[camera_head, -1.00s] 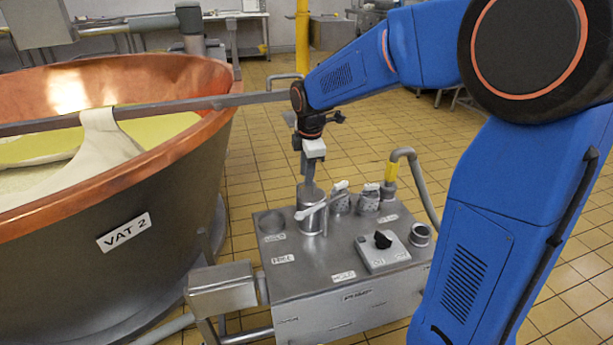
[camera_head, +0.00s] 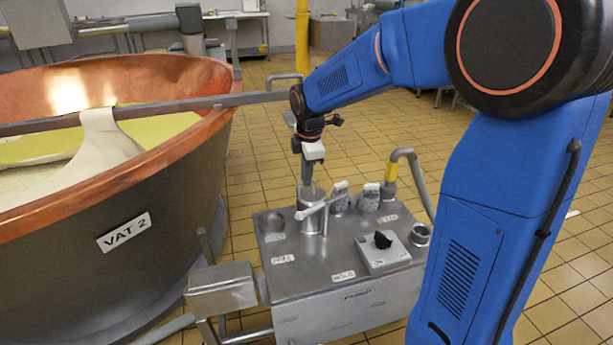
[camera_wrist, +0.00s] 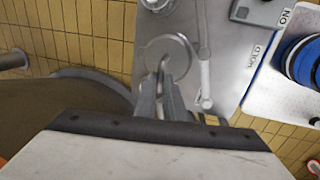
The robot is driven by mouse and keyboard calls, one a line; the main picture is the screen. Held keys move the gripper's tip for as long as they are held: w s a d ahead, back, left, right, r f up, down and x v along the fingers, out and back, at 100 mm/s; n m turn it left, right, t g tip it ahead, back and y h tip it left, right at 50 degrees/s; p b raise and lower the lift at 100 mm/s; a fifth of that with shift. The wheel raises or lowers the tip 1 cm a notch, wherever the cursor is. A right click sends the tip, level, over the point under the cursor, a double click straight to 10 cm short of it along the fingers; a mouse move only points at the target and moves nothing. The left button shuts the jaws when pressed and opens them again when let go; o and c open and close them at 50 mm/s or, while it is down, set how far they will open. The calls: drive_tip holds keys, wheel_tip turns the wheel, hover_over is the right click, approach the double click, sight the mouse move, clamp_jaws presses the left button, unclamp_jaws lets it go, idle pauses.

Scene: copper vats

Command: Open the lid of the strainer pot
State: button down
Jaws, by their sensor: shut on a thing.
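The strainer pot (camera_head: 309,224) is a metal cylinder on the left part of the steel machine top, beside a pale lever (camera_head: 323,207). My gripper (camera_head: 307,181) points down at its top from above. In the wrist view, the round lid (camera_wrist: 184,50) lies just past my fingertips, and a thin curved handle (camera_wrist: 163,66) stands on it. My gripper, which also shows in the wrist view (camera_wrist: 162,84), is shut on that handle. The fingers partly cover the lid. I cannot tell whether the lid is lifted off the rim.
The machine top (camera_head: 310,262) also carries perforated metal parts (camera_head: 368,200), a black-knobbed switch box (camera_head: 383,252) and a short round cup (camera_head: 420,236). A bent pipe (camera_head: 413,170) rises behind. The copper vat (camera_head: 100,190) stands close on the left. Tiled floor lies open behind.

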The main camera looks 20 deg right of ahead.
drive_tip(key=shift+w+r+g, duration=0.25)
drive_tip(key=shift+w+g, duration=0.3)
drive_tip(key=shift+w, duration=0.1)
drive_tip(key=shift+w+r+g, duration=0.2)
drive_tip(key=shift+w+g, duration=0.3)
drive_tip(key=shift+w, duration=0.2)
drive_tip(key=shift+w+r+g, duration=0.25)
drive_tip(key=shift+w+g, duration=0.3)
drive_tip(key=shift+w, duration=0.1)
drive_tip(key=w+f+g, duration=0.2)
drive_tip(key=w+f, duration=0.1)
drive_tip(key=w, duration=0.9)
drive_tip(key=shift+w+f, duration=0.35)
drive_tip(key=shift+w, duration=0.05)
drive_tip(key=c, duration=1.8)
unclamp_jaws()
drive_tip(key=shift+r, duration=0.1)
drive_tip(key=shift+c, duration=0.2)
drive_tip(key=shift+g, duration=0.3)
